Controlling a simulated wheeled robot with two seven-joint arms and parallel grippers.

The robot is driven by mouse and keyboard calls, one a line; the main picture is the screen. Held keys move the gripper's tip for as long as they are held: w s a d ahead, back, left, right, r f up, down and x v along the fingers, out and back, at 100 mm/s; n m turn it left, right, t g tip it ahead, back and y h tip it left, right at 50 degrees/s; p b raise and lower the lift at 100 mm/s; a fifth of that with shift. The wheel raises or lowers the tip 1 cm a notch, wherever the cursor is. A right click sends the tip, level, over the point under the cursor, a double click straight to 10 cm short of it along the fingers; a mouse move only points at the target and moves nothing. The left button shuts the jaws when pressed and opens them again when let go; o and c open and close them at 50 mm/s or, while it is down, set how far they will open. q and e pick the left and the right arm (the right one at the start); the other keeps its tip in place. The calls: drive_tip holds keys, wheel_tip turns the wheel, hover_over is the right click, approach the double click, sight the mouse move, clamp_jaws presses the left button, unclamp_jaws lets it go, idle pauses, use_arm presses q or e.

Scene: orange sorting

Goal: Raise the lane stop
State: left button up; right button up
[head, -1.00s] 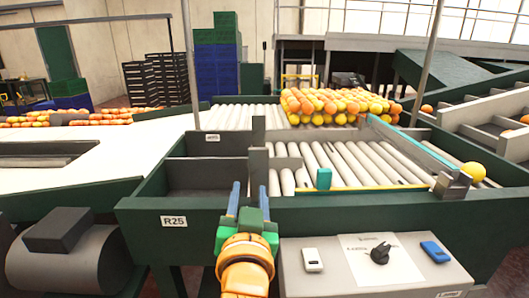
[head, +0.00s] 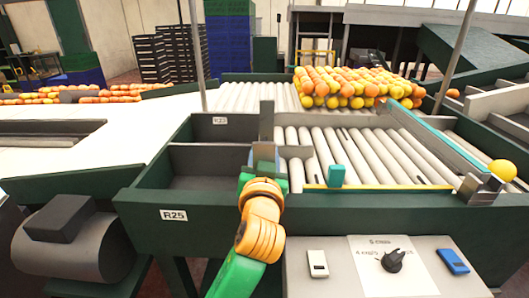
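No part is labelled as the lane stop. A small teal block (head: 336,175) stands at the near edge of the roller lane (head: 370,155), above a yellow strip. My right gripper is not in view.
Many oranges (head: 350,86) lie heaped at the lane's far end. A control box (head: 300,284) with a black knob (head: 393,261) is in front. A bin labelled R25 (head: 150,200) is at left.

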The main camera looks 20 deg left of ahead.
use_arm(q)
clamp_jaws()
drive_tip(key=shift+r, duration=0.1)
idle(1.1)
